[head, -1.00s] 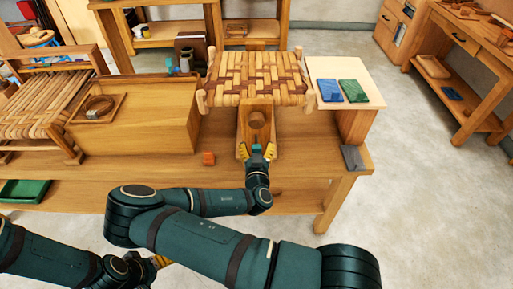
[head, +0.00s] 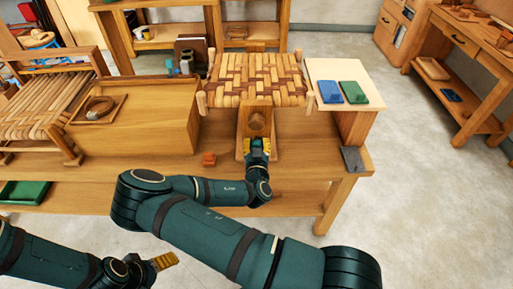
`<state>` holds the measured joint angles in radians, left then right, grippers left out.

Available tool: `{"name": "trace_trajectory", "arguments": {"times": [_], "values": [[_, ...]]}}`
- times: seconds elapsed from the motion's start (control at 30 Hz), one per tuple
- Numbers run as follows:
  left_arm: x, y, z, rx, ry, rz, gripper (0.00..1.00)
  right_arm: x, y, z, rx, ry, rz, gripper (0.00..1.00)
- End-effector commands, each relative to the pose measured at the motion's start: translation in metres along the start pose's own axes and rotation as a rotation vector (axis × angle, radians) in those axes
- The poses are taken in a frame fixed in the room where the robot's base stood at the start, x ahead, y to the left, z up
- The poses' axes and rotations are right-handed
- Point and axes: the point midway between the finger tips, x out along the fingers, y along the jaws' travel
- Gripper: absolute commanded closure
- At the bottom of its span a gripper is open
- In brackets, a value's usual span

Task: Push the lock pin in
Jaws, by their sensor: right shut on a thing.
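The woven bark seat (head: 256,78) rests on a wooden stand (head: 243,135) on the workbench. The stand's front has a recess with a round brown wooden piece (head: 257,124) in it. My right gripper (head: 257,144) is at the lower front of this stand, just below the round piece.
A small orange block (head: 209,160) lies left of the stand. A large wooden box (head: 150,125) with a coil in a tray stands further left. Blue (head: 329,91) and green (head: 353,92) pads lie on the right side board. A grey block (head: 352,159) sits at the bench's right corner.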

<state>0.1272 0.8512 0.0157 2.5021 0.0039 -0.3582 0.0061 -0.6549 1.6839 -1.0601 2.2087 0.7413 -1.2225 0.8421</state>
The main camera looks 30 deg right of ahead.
Motion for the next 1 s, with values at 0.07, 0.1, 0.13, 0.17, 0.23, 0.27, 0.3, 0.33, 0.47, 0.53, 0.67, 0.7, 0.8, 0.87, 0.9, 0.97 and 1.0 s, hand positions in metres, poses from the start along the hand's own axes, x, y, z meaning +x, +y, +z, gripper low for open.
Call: {"name": "trace_trajectory", "arguments": {"times": [0.07,0.1,0.13,0.17,0.23,0.27,0.3,0.33,0.47,0.53,0.67,0.7,0.8,0.87,0.9,0.97,1.0], "values": [[0.000,0.000,0.000,0.000,0.000,0.000,0.16,0.001,0.000,-0.002,0.001,0.006,-0.001,1.00],[0.000,0.000,0.000,0.000,0.000,0.000,0.16,0.001,0.000,-0.002,0.001,0.006,-0.001,1.00],[0.000,0.000,0.000,0.000,0.000,0.000,0.16,0.001,0.000,-0.002,0.001,0.006,-0.001,1.00],[0.000,0.000,0.000,0.000,0.000,0.000,0.16,0.001,0.000,-0.003,0.001,0.007,-0.001,1.00],[0.000,0.000,0.000,0.000,0.000,0.000,0.16,0.001,-0.001,-0.003,0.001,0.007,-0.001,0.41],[0.000,0.000,0.000,0.000,0.000,0.000,0.16,0.001,-0.001,-0.002,0.001,0.006,-0.001,0.33],[0.000,0.000,0.000,0.000,0.000,0.000,0.16,0.001,0.000,-0.002,0.001,0.006,-0.001,0.33],[0.000,0.000,0.000,0.000,0.000,0.000,0.16,0.001,0.000,-0.002,0.001,0.006,-0.001,0.33],[0.000,0.000,0.000,0.000,0.000,0.000,0.16,0.001,0.000,-0.002,0.001,0.005,-0.001,0.33],[0.000,0.000,0.000,0.000,0.000,0.000,0.16,0.001,0.000,-0.002,0.000,0.004,-0.001,0.33],[0.000,0.000,0.000,0.000,0.000,0.000,0.16,-0.005,0.000,-0.002,0.000,0.003,-0.001,0.33],[0.000,0.000,0.000,0.000,0.000,0.000,0.16,-0.009,-0.001,-0.001,0.001,0.003,-0.001,0.33],[0.000,0.000,0.000,0.000,0.000,0.000,0.16,-0.024,-0.001,-0.002,0.001,0.003,0.000,0.33],[0.000,0.000,0.000,0.000,0.000,0.000,0.16,-0.035,-0.001,-0.001,0.000,0.001,-0.001,0.33],[0.000,0.000,0.000,0.000,0.000,0.000,0.16,-0.044,-0.001,-0.001,0.001,0.002,-0.001,0.33],[0.000,0.000,0.000,0.000,0.000,0.000,0.16,-0.057,-0.001,-0.001,0.000,0.001,-0.001,0.33],[0.000,0.000,0.000,0.000,0.000,0.000,0.16,-0.065,-0.001,-0.002,0.000,0.003,-0.002,0.33]]}}
